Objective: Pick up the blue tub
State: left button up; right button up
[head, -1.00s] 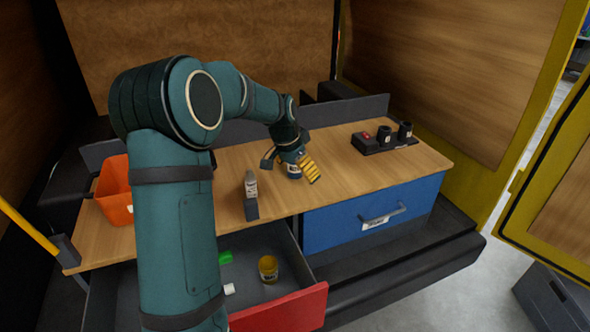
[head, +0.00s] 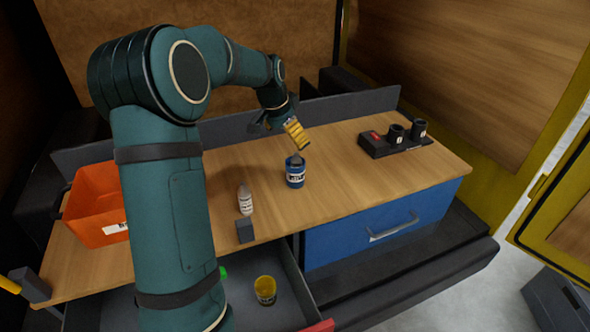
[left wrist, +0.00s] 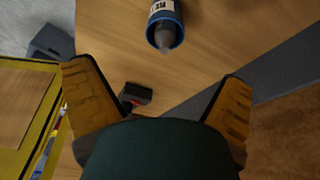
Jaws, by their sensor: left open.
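The blue tub (head: 296,174) stands upright on the wooden worktop, with a white label and a grey pointed thing showing at its open top. My left gripper (head: 279,130) is above and behind it in the head view, open and empty, its yellow finger pads apart from the tub. In the left wrist view the blue tub (left wrist: 164,27) is at the top centre, beyond the two open fingers of my left gripper (left wrist: 150,90) and not between them. My right gripper is not in view.
A white bottle (head: 246,200) stands left of the tub. An orange bin (head: 97,207) sits at the left, a black holder with cups (head: 390,147) at the right. Below, an open drawer holds a yellow tub (head: 265,290); a blue drawer (head: 375,230) is shut.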

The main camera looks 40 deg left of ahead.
aim_at(297, 166)
pick_arm(q)
jog(key=x, duration=0.7)
jog(key=shift+w+f+b, duration=0.1)
jog(key=shift+f+b, duration=0.3)
jog(key=shift+a+x, duration=0.15)
jog(key=shift+x, duration=1.35)
jog(key=shift+a+x, duration=0.15)
jog(key=shift+x, duration=1.35)
jog(key=shift+w, duration=0.1)
jog(key=c, duration=1.4)
